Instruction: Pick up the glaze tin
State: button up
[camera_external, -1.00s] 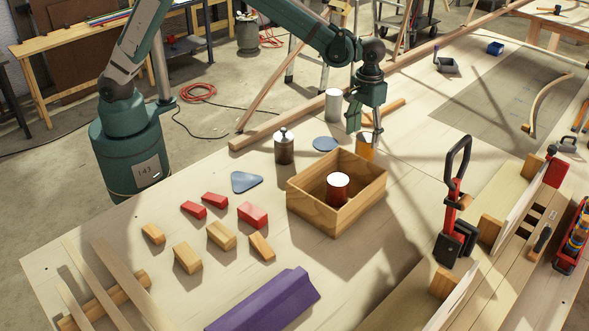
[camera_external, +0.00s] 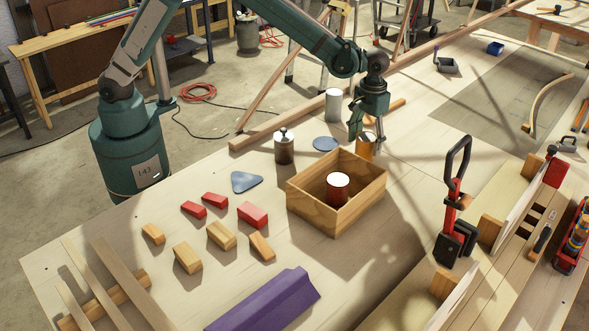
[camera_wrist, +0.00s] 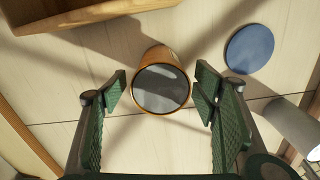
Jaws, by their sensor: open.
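An orange-amber tin (camera_external: 365,147) stands upright on the bench behind the wooden box. In the wrist view the same tin (camera_wrist: 161,90) shows its grey, shiny round top, with an orange rim and side. My gripper (camera_external: 367,137) is open above and around the tin. In the wrist view my green fingertips (camera_wrist: 161,88) are on either side of the tin's top, with a visible gap on each side. The fingers partly hide the tin in the external view. No label is readable on it.
A wooden box (camera_external: 309,208) with a red tin (camera_external: 338,187) stands just in front. A grey cylinder (camera_external: 333,105), a blue disc (camera_external: 326,144) and a brown lidded jar (camera_external: 284,148) stand or lie to the left. A red-handled clamp (camera_external: 452,210) rises at right.

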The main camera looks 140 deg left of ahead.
aim_at(364, 154)
jog(key=shift+f, duration=0.25)
jog(key=shift+s+d+f, duration=0.1)
jog(key=shift+f, duration=2.45)
jog(key=c, duration=1.2)
jog(key=shift+r, duration=5)
